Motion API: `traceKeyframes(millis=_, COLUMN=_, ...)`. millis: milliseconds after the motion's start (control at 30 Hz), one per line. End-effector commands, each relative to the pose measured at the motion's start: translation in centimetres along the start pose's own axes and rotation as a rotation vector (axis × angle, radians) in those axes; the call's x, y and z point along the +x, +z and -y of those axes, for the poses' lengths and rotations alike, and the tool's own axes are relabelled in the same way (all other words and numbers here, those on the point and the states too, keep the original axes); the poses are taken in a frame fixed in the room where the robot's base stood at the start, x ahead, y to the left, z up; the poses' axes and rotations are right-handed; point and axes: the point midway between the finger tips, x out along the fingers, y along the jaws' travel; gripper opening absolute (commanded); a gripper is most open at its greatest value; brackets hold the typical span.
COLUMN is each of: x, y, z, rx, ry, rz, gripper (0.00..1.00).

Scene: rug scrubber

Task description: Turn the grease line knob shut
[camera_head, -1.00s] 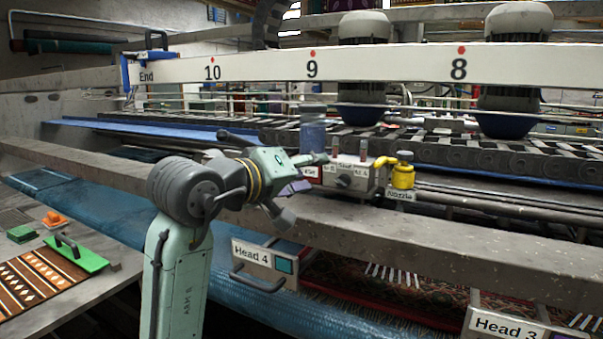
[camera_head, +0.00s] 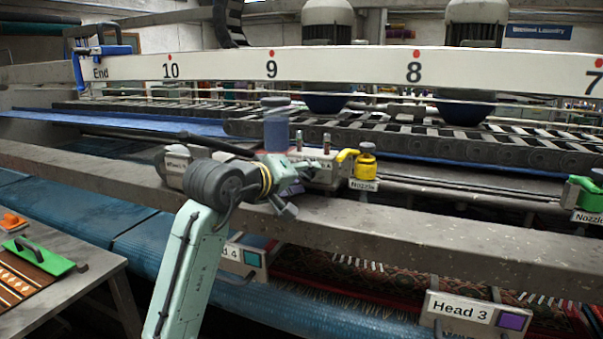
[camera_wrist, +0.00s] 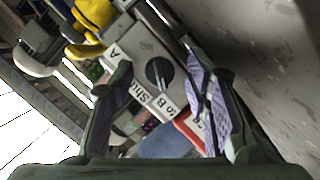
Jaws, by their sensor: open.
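A dark round knob (camera_wrist: 158,73) with a pale line across it sits on the face of a grey valve box (camera_wrist: 143,45) in the wrist view. White labels with partly legible letters, including A and B, lie along the box. My gripper (camera_wrist: 160,82) is open, with one finger to each side of the knob in the picture; I see no contact. In the head view, the valve box (camera_head: 326,172) is on the grey beam, and my gripper (camera_head: 299,190) is in front of its left part. The knob cannot be made out there.
A yellow nozzle valve (camera_head: 365,167) stands right of the box, and a green one (camera_head: 588,192) farther right. A blue-tinted clear cylinder (camera_head: 276,130) rises behind my gripper.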

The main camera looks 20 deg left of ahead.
Motion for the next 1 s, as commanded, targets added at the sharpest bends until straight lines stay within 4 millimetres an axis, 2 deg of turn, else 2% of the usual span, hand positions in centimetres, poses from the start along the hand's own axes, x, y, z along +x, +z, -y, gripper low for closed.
traceKeyframes(millis=200, x=0.03, y=0.01, z=0.02, rx=0.000, ry=0.000, rz=0.000, gripper=0.43)
traceKeyframes(millis=833, x=-0.01, y=0.00, z=0.01, rx=0.000, ry=0.000, rz=0.000, gripper=0.01)
traceKeyframes(millis=1000, x=-0.01, y=0.00, z=0.01, rx=0.001, ry=0.000, rz=-0.001, gripper=0.00)
